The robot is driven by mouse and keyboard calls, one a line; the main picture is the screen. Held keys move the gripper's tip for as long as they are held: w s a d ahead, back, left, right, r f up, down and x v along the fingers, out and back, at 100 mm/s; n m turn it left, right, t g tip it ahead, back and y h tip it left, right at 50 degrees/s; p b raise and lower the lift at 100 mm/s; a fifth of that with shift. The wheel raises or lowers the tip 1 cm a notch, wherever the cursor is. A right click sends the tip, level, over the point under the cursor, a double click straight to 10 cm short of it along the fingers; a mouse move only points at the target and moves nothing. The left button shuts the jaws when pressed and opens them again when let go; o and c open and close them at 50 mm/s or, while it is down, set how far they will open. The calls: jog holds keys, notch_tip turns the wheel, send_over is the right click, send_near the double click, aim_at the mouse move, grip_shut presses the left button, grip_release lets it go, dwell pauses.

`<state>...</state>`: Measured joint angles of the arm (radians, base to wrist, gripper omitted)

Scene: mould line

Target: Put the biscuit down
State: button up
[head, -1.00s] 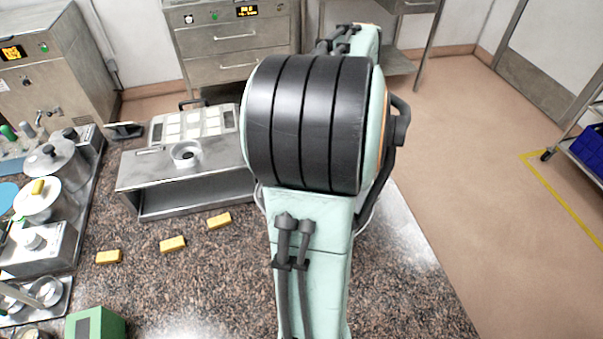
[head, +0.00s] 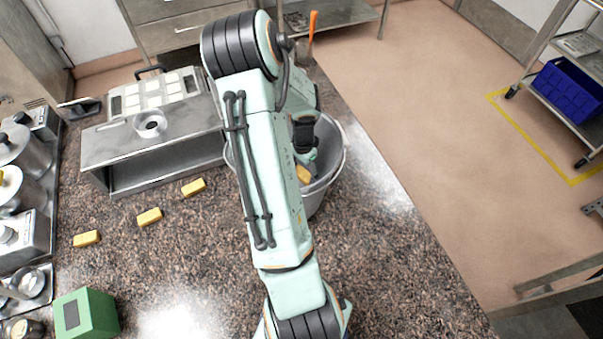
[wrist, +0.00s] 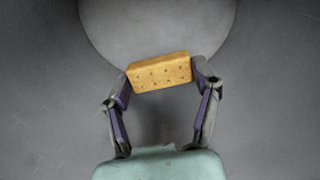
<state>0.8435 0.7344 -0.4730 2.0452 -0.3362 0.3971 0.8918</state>
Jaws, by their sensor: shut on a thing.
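The biscuit (wrist: 160,72) is a golden-brown block with small dotted holes. In the wrist view my gripper (wrist: 161,76) is shut on its two ends. In the head view the biscuit (head: 303,174) shows at the gripper (head: 306,170), over the mouth of a grey bucket (head: 325,192). My arm hides part of the bucket. In the wrist view, grey surfaces and a paler round area (wrist: 150,25) lie behind the biscuit; I cannot tell how far below it they are.
A green box (head: 87,314) is front left. Pots (head: 22,150) line the left edge.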

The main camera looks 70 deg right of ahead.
aim_at(303, 174)
jog(key=shift+f, duration=1.7)
jog(key=shift+f, duration=0.15)
jog(key=o, duration=0.8)
jog(key=shift+c, duration=0.2)
notch_tip(303, 174, up, 12)
jog(key=shift+r, duration=0.2)
